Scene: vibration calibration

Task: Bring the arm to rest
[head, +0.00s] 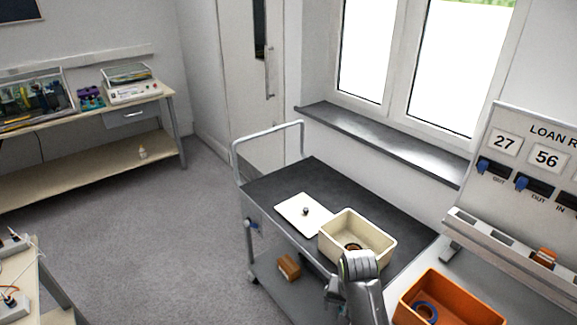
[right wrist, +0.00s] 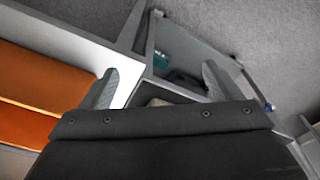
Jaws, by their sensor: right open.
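My right arm (head: 361,280) comes up from the bottom of the head view, in front of the near end of the dark-topped cart (head: 275,187). It covers part of the near side of a cream bin (head: 377,254). My right gripper (right wrist: 158,85) shows in the right wrist view with its two fingers spread apart and nothing between them. In the head view its fingers are hard to make out. My left gripper is not in view.
An orange bin (head: 453,300) with a blue ring stands right of my arm. A brown block (head: 288,267) sits on the cart's lower shelf. Floor left of the cart is clear.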

